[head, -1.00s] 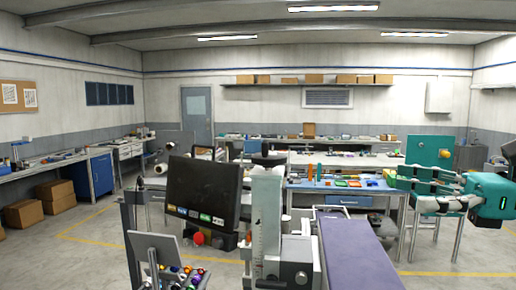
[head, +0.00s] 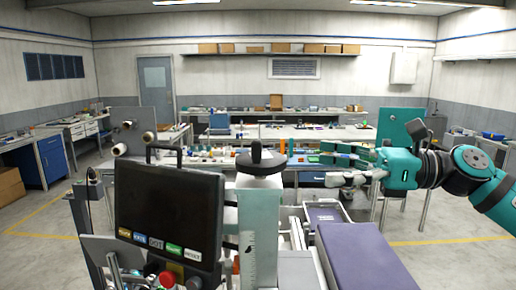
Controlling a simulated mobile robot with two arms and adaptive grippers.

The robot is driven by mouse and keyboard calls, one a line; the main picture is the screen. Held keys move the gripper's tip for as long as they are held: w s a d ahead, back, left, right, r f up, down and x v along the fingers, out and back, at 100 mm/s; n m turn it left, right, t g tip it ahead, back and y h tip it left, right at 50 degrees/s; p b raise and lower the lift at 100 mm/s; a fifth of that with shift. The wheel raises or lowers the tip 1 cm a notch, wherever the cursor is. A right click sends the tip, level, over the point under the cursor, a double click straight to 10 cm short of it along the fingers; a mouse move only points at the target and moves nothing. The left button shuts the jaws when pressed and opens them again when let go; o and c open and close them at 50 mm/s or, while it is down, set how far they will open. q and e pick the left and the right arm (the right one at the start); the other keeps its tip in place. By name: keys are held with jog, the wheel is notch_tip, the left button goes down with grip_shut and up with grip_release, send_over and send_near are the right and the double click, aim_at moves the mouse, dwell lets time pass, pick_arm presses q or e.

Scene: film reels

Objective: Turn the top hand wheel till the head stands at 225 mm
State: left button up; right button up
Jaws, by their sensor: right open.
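The black top hand wheel (head: 261,161) sits on top of the pale upright column (head: 257,225) in the middle of the head view. A scale with fine marks runs down the column's front; its numbers are too small to read. My right gripper (head: 325,166) comes in from the right at about the wheel's height in the picture. Its fingers point left toward the wheel and are apart, with nothing between them. A gap shows between the fingertips and the wheel. My left gripper is not in view.
A black screen (head: 168,211) with coloured labels and a red knob (head: 167,279) stands close on the column's left. A purple padded bench (head: 366,257) lies to its right. Cluttered worktables stand behind. Open floor shows at far left and right.

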aim_at(258, 157)
jog(key=a+p, duration=0.1)
jog(key=a, duration=0.1)
jog(key=w+a+p, duration=0.1)
jog(key=a, duration=0.2)
jog(key=a+p, duration=0.2)
jog(key=a, duration=0.1)
jog(key=shift+w+r, duration=0.25)
jog(key=shift+w, duration=0.05)
jog(key=a, duration=0.1)
jog(key=a+p, duration=0.1)
jog(key=a, duration=0.1)
jog(key=shift+w+a+f+p, duration=0.15)
jog(key=shift+w+a+p, duration=0.05)
jog(key=shift+w+p, duration=0.1)
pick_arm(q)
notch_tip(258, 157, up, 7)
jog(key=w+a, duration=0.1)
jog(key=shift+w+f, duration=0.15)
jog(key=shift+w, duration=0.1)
pick_arm(e)
jog(key=shift+a+f, duration=0.15)
jog(key=shift+a, duration=0.3)
jog(key=c, duration=1.1)
